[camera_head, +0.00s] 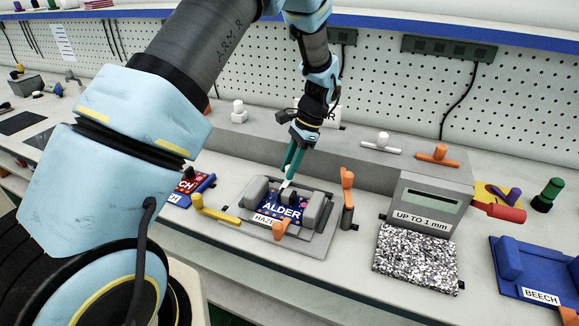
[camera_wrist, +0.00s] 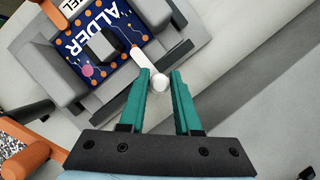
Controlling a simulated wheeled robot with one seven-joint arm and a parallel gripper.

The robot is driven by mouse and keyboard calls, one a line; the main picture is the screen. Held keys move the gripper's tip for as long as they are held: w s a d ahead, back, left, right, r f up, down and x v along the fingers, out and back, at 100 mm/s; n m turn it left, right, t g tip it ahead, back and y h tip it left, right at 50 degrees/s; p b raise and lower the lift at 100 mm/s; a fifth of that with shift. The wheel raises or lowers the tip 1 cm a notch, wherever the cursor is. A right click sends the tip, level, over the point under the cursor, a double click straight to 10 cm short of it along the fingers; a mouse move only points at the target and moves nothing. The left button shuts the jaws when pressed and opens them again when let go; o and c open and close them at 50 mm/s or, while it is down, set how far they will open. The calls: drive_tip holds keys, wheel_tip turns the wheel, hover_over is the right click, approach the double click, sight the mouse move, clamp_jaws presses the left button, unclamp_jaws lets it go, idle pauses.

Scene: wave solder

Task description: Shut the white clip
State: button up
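The white clip (camera_wrist: 143,62) is a short white lever with a rounded end, on the edge of the grey fixture (camera_wrist: 35,75). In the head view the white clip (camera_head: 284,185) shows small at the fixture's far side, by my gripper's tips. A dark blue board marked ALDER (camera_head: 281,206) lies in the fixture (camera_head: 312,246). My gripper (camera_wrist: 160,72), with green fingers, is open. The clip's rounded end appears between the fingertips in the wrist view, with gaps at both sides. I cannot tell whether a finger touches it. My gripper (camera_head: 288,178) comes down from above in the head view.
A yellow handle (camera_head: 214,210), an orange clip (camera_head: 280,230) and an orange-topped post (camera_head: 347,182) surround the fixture. A grey gauge box (camera_head: 432,205) stands right, behind a speckled block (camera_head: 415,256). A blue BEECH tray (camera_head: 520,275) is far right. A grey ledge (camera_head: 340,150) runs behind.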

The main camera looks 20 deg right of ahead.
drive_tip(key=o, duration=0.4)
drive_tip(key=b+v, duration=0.2)
drive_tip(key=v, duration=0.8)
drive_tip(key=shift+d+r+b, duration=0.25)
drive_tip(key=shift+r+b, duration=0.05)
drive_tip(key=shift+r, duration=0.05)
drive_tip(key=a+r+n+h, duration=0.1)
drive_tip(key=a+n+h, duration=0.4)
drive_tip(key=a, duration=1.4)
drive_tip(key=s+a+n, duration=0.2)
drive_tip(key=a+n, duration=0.1)
drive_tip(key=a, duration=0.1)
drive_tip(key=s+a+n+t, duration=0.1)
drive_tip(key=s+a+n, duration=0.2)
drive_tip(key=a+n, duration=0.1)
drive_tip(key=s+a+n+t, duration=0.1)
drive_tip(key=s+a+n, duration=0.2)
drive_tip(key=a, duration=0.3)
drive_tip(key=shift+s+a+f+n, duration=0.1)
drive_tip(key=shift+a+f+n, duration=0.15)
drive_tip(key=shift+n, duration=0.25)
